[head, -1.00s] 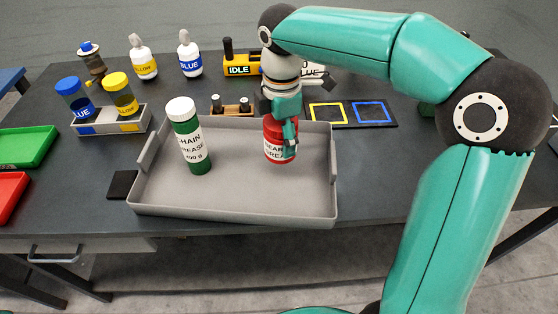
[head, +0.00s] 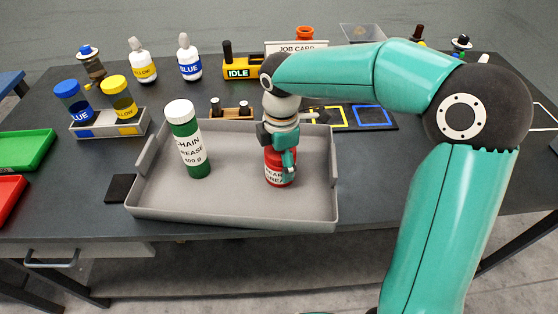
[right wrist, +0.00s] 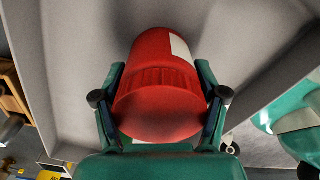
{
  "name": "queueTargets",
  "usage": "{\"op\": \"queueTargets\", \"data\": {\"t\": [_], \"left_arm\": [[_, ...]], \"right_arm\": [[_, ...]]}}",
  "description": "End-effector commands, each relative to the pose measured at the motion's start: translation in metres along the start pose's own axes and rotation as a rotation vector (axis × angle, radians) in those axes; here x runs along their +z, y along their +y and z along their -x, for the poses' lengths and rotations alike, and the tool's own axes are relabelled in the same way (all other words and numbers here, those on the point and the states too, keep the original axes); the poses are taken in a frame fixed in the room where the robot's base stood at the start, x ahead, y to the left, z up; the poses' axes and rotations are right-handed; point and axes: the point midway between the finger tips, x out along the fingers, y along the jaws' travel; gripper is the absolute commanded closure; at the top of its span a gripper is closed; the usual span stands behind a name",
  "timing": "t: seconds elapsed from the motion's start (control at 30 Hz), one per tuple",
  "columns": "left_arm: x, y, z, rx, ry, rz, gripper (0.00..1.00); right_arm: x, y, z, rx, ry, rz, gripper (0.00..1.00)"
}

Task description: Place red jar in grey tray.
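The red jar (head: 279,168) has a white label and stands upright inside the walls of the grey tray (head: 232,212), in its right half. It is at or just above the tray floor; I cannot tell if it touches. My right gripper (head: 279,150) comes down on it from above. In the right wrist view the red jar (right wrist: 160,85) sits between the two fingers of my right gripper (right wrist: 160,108), which press on its sides. My left gripper is not in view.
A green chain grease jar (head: 188,142) with a white cap stands in the tray's left half. Behind are a holder (head: 110,128) with blue and yellow bottles, an IDLE block (head: 238,71) and coloured squares (head: 370,116). The tray's middle and front right are bare.

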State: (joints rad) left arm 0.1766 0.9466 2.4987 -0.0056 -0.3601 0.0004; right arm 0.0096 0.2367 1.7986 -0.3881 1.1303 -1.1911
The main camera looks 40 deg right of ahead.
Motion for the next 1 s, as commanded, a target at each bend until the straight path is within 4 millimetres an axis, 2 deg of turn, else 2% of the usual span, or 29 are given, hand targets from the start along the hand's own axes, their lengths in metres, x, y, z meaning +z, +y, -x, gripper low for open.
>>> {"op": "queueTargets", "data": {"t": [0.03,0.13,0.57,0.77,1.0], "left_arm": [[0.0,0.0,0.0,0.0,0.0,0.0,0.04],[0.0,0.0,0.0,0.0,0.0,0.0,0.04],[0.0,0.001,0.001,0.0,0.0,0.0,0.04],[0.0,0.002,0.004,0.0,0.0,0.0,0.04],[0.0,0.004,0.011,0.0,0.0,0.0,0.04]], "right_arm": [[0.0,0.0,-0.001,-0.001,0.0,0.0,0.2],[0.0,0.0,-0.001,-0.001,0.0,0.0,0.03],[0.001,0.0,0.004,0.0,0.0,-0.001,0.03],[0.001,0.0,0.029,0.003,0.0,0.0,0.03],[0.0,0.001,0.079,0.003,0.001,-0.001,0.03]]}}
